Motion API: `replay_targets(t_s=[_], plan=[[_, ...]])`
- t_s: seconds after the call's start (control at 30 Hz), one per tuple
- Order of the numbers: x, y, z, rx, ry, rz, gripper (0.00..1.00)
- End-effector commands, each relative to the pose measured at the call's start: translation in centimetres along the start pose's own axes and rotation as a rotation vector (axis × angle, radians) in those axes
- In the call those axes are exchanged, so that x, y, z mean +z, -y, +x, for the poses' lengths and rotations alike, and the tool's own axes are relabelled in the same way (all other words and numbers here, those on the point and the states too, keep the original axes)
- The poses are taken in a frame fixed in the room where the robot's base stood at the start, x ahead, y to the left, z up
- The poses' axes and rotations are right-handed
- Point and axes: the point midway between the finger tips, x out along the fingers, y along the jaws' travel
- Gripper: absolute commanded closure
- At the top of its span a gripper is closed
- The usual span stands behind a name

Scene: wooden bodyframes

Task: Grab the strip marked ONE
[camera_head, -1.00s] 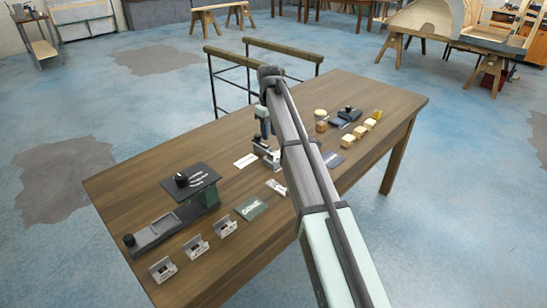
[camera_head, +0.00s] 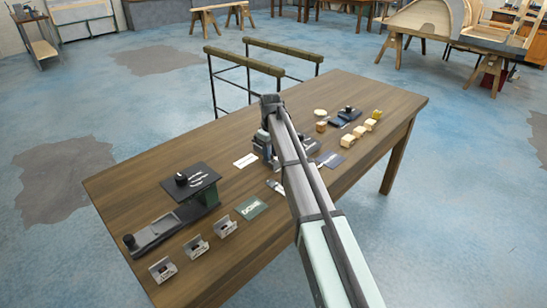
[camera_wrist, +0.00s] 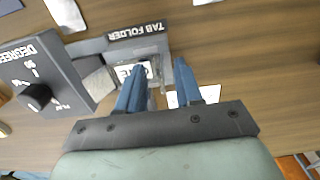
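In the wrist view, a white strip (camera_wrist: 123,72) with dark letters, which seem to read ONE, lies at the grey tool labelled TAB FOLDER (camera_wrist: 101,47). The left finger partly covers its letters. My gripper (camera_wrist: 160,67) has two blue fingers, spread apart, with their tips over the tab folder's edge by the strip. I cannot tell whether they touch the strip. In the head view, my gripper (camera_head: 265,147) is low at the middle of the table, and my arm hides much of the tool there.
A dark device labelled DEGREES with a knob (camera_wrist: 37,92) stands left of the fingers. A white card (camera_wrist: 206,94) lies by the right finger. In the head view, several pale blocks (camera_head: 352,139) stand right, and a black-topped press (camera_head: 190,180) and small labelled holders (camera_head: 195,246) stand left.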

Motion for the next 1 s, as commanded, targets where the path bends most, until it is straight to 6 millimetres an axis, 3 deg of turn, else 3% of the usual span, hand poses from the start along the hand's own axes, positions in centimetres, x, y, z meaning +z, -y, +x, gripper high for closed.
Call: replay_targets(t_s=[0.1,0.47,1.0], plan=[[-0.01,-0.01,-0.05,0.0,0.0,0.0,0.65],[0.0,-0.01,-0.08,0.0,0.0,0.0,0.99],[-0.02,-0.02,-0.29,0.0,0.0,0.0,1.0]])
